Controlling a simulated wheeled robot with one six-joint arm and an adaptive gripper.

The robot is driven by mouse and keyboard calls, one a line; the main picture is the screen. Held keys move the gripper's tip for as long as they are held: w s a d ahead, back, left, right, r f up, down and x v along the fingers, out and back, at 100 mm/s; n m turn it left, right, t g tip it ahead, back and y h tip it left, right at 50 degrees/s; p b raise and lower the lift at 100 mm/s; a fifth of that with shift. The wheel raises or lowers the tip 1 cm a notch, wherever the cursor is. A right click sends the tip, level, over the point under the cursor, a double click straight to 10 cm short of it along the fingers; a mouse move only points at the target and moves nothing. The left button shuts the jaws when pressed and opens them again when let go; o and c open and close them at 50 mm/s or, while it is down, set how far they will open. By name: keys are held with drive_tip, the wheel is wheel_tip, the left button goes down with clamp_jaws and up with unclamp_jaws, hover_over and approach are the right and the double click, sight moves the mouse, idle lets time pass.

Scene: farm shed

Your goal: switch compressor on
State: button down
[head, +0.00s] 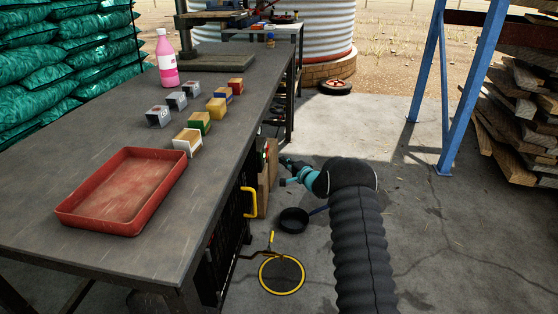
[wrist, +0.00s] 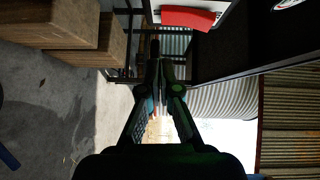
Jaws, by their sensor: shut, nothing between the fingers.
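My gripper (head: 284,161) is at the right side of the workbench, below the level of its top, in the head view. It points toward a small box with red and green parts (head: 265,152) on the bench's side; I cannot tell whether they touch. In the wrist view my gripper (wrist: 157,62) is shut and empty, with its fingers together near the middle. A red part on a pale panel (wrist: 187,18) shows above the fingertips there. I cannot make out for sure a compressor or the position of its switch in either view.
The workbench (head: 110,120) carries a red tray (head: 122,195), several small blocks and a pink bottle (head: 166,62). A yellow handle (head: 250,202) sticks out from the bench's side. A black pan (head: 293,220) and a yellow ring (head: 282,274) are low beside it.

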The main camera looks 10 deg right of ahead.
drive_tip(key=v, duration=0.9)
drive_tip(key=shift+s+f, duration=0.45)
drive_tip(key=shift+f, duration=0.2)
